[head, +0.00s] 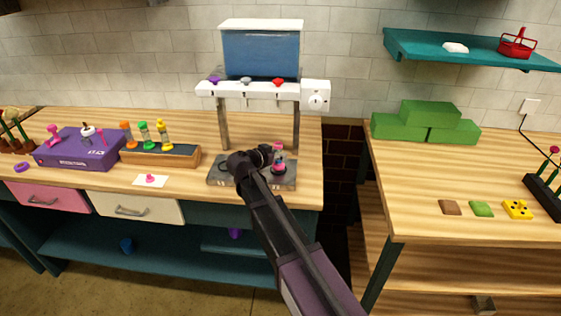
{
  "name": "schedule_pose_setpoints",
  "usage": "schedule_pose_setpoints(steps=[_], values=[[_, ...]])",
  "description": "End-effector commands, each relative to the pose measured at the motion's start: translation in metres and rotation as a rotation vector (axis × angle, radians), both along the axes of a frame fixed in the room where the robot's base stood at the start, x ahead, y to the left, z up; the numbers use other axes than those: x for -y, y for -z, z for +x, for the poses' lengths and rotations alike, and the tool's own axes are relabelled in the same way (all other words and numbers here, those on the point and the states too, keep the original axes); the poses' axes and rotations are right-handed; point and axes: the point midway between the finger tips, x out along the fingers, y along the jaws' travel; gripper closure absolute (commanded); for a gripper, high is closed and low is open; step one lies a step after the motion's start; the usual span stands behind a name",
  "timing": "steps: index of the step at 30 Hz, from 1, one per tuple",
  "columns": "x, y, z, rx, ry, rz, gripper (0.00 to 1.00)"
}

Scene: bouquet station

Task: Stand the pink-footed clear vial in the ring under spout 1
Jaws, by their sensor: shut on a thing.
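My gripper (268,154) is at the dispenser's base, its dark fingers pointing right. It is shut on the pink-footed clear vial (279,167), which looks upright with pink at its top and bottom. The vial is over or on the right part of the grey base plate (221,181); I cannot tell whether it touches the plate or sits in a ring. The dispenser (261,56) has a blue tank and a white bar with purple, grey and red knobs. Spout numbers are not readable. My wrist and arm hide the middle of the plate.
A wooden rack (184,155) holds several coloured vials on the left. A purple box (75,152) and a white card (141,183) with a pink piece (151,178) are nearby. Dispenser posts (223,123) stand behind my gripper. A gap separates the right table (415,190).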

Motion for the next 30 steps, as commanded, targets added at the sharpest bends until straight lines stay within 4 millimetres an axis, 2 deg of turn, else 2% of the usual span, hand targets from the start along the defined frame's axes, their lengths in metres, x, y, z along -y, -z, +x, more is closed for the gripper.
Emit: schedule_pose_setpoints(steps=[1,4,21,22,24,25,30], values=[[0.0000,0.0072,0.0001,0.001,0.000,-0.001,1.00],[0.0000,0.0106,0.0000,0.001,0.000,-0.001,1.00],[0.0000,0.0150,0.0000,0.001,0.000,-0.001,1.00],[0.0000,0.0140,0.0000,0.000,0.000,0.000,0.50],[0.0000,0.0138,-0.0001,0.000,0.000,0.000,0.29],[0.0000,0.0138,-0.0001,0.000,0.000,0.000,0.24],[0.0001,0.0137,0.0000,0.000,0.000,0.000,0.24]])
